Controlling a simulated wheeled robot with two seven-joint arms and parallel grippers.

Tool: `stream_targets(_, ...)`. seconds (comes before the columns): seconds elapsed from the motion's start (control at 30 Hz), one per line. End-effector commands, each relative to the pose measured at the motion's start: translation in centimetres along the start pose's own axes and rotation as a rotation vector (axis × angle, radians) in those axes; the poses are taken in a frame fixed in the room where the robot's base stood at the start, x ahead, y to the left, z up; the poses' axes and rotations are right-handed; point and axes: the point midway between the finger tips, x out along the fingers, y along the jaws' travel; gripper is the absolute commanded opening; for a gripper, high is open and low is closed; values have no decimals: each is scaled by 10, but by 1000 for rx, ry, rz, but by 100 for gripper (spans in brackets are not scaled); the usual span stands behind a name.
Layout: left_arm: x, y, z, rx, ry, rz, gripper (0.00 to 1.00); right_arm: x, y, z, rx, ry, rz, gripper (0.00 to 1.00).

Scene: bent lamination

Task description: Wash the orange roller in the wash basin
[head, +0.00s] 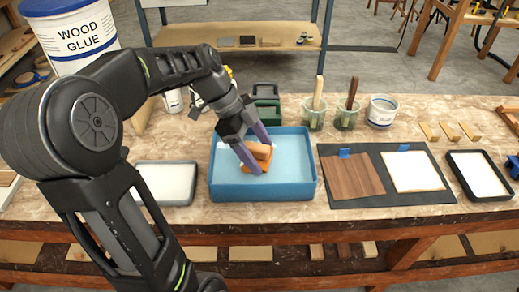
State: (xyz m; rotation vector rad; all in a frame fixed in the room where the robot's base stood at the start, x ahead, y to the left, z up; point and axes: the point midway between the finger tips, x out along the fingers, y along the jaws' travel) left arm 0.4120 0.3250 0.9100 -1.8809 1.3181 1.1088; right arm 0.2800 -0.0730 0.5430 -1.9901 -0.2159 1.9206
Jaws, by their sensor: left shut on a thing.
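The blue wash basin (292,187) stands on the workbench at the middle of the head view, with pale blue water inside. The orange roller (262,151) is in the basin's left half. My left gripper (255,157) reaches down into the basin from the upper left. Its two fingers are shut on the orange roller, one on either side of it. The gripper partly hides the roller, and I cannot tell how deep it sits in the water. My right gripper is not in view.
A white-filled tray (167,181) stands left of the basin. To the right, a dark mat (335,192) bears a brown veneer sheet (352,178) and a white one (412,172). Behind are brush jars (315,118), a white tub (381,111) and a green box (266,92).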

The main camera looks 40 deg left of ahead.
Motion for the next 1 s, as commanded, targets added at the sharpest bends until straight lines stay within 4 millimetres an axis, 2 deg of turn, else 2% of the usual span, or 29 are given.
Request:
stream_targets(0.7, 27, -17, -48, 2, 0, 1, 36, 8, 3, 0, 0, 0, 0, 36)
stream_targets(1.0, 28, -18, -50, 1, 0, 0, 36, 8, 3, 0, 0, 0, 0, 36)
